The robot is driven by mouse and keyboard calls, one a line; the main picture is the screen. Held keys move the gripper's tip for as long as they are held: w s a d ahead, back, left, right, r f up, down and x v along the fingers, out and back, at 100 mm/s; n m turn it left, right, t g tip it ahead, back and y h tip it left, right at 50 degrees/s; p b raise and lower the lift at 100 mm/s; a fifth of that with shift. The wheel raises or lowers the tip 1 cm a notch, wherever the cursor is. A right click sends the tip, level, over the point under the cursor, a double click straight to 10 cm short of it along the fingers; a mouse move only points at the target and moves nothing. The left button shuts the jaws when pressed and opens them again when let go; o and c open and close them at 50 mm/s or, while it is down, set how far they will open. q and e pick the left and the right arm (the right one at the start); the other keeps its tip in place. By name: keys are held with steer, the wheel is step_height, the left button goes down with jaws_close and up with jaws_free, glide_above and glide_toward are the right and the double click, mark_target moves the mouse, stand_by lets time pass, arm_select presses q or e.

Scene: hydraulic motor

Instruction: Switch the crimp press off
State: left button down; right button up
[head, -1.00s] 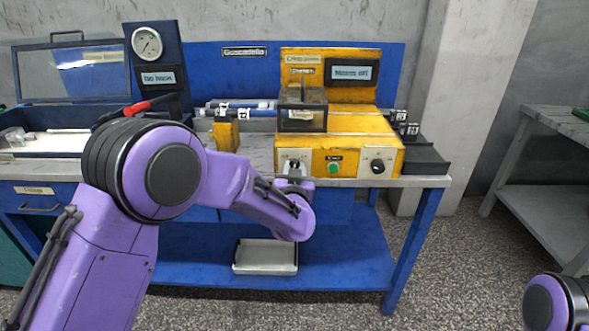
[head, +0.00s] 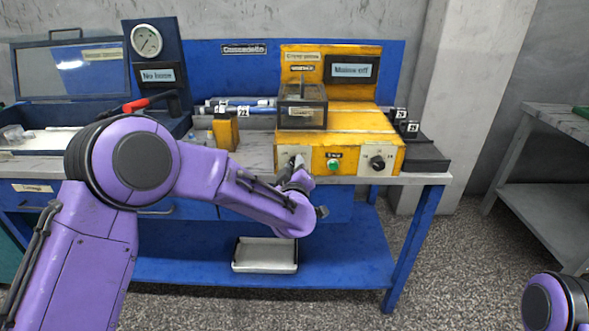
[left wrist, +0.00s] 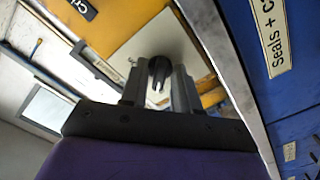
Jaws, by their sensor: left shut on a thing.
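The crimp press (head: 345,121) is the yellow machine at the back of the bench, with a clear-fronted guard box on its top left. Its front has a white switch plate at lower left, a green button (head: 333,165) in the middle and a black rotary knob (head: 377,163) at right. My left gripper (head: 297,165) is at the left plate and hides most of its switch. In the left wrist view its fingers (left wrist: 156,82) are shut around a black switch knob (left wrist: 159,68) on the white plate (left wrist: 155,42). My right gripper is out of view.
A dark sign (head: 351,70) on the press's back panel ends in "off". A yellow block (head: 225,131) stands left of the press, dark blocks (head: 428,158) to its right. A gauge panel and a clear-lidded box are at far left. A pale tray (head: 265,255) lies on the lower shelf.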

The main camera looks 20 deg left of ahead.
arm_select(q)
steer(key=shift+n, duration=0.5)
steer(key=c, duration=1.1)
jaws_free()
steer(key=shift+c, duration=0.2)
steer(key=shift+s+d, duration=0.1)
steer(key=v, duration=1)
steer(key=shift+s, duration=0.2)
